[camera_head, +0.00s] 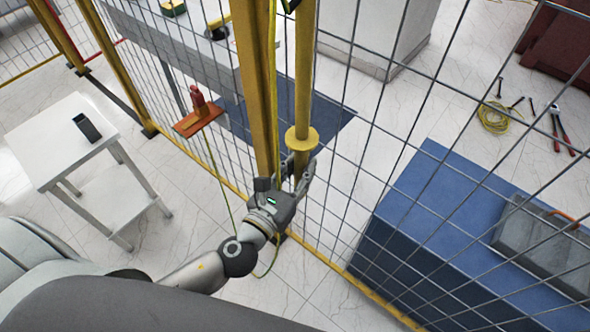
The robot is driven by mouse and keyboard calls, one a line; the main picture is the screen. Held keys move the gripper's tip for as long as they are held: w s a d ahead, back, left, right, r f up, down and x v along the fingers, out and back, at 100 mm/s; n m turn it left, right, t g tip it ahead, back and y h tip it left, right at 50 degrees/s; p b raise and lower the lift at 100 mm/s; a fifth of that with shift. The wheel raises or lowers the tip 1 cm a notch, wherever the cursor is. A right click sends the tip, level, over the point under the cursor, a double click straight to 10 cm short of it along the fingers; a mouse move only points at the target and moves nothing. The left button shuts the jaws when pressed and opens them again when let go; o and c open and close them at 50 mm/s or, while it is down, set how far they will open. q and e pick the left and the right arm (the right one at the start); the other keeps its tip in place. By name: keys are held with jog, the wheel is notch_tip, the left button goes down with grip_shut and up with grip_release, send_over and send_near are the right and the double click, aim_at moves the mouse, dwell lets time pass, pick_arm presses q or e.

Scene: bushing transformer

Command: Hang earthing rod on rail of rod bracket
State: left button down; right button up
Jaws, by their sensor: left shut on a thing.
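The earthing rod (304,75) is a long yellow pole with a round yellow disc (302,139) low on it. It stands roughly upright in front of the mesh fence, just right of a yellow fence post. My left gripper (300,170) is shut on the rod just below the disc. The rod's upper end runs out of the top of the picture. A small dark and green part (290,5) shows at the top edge beside the rod; I cannot tell if it belongs to the rod bracket. The bracket's rail cannot be made out. My right gripper is not in view.
The yellow post (256,80) and wire mesh (345,130) stand close to the rod. A white table (58,140) stands left; a blue block (440,190) stands right.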

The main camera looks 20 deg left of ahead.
aim_at(297, 182)
pick_arm(q)
jog(key=shift+f+b, duration=1.4)
jog(key=shift+f, duration=0.5)
jog(key=c, duration=1.1)
grip_release()
jog(key=shift+s, duration=0.1)
jog(key=shift+f, duration=0.15)
jog(key=shift+s, duration=0.1)
jog(key=s, duration=0.4)
jog(key=s+a, duration=0.1)
jog(key=s, duration=0.2)
jog(key=s+a, duration=0.1)
jog(key=s, duration=0.3)
jog(key=shift+s+a+r, duration=0.2)
jog(key=shift+s, duration=0.1)
